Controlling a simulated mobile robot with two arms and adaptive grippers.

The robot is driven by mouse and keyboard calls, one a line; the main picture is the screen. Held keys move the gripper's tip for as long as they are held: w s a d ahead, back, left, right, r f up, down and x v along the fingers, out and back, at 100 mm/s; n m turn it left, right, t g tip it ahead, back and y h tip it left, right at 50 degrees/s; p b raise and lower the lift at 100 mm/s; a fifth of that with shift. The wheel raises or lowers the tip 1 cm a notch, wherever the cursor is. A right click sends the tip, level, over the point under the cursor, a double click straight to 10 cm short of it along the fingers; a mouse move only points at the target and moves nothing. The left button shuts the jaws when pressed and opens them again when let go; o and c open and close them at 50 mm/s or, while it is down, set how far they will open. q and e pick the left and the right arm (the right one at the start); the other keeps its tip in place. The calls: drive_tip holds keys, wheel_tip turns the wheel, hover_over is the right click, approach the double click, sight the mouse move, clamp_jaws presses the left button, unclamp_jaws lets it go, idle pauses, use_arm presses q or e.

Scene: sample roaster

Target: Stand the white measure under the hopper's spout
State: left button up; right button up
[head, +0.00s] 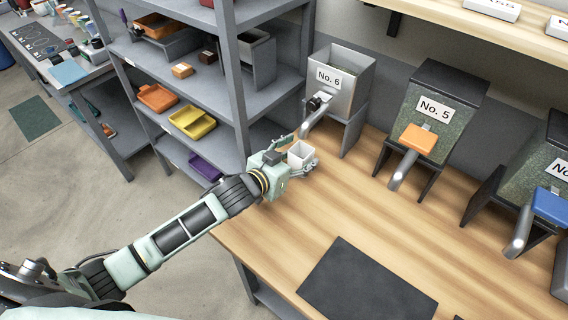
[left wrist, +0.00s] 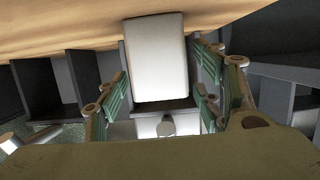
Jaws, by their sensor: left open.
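The white measure (head: 301,154) stands upright on the wooden counter at its left end, its open top facing up. It sits below and just in front of the lower end of the spout (head: 315,115) of the grey hopper No. 6 (head: 340,80). My left gripper (head: 297,158) is open, with its fingers around the measure. In the left wrist view the white measure (left wrist: 155,60) stands between the two green finger pairs, and a round spout end (left wrist: 167,127) shows beyond it. I cannot tell whether the fingers touch it. My right gripper is not in view.
Hopper No. 5 (head: 437,105) with an orange lever and another with a blue lever (head: 550,205) stand to the right. A dark mat (head: 367,282) lies at the front of the counter. A grey shelf rack (head: 236,85) with trays stands close at the left.

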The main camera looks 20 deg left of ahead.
use_arm(q)
drive_tip(key=b+v, duration=0.1)
drive_tip(key=v, duration=0.9)
drive_tip(key=shift+s+a+r, duration=0.15)
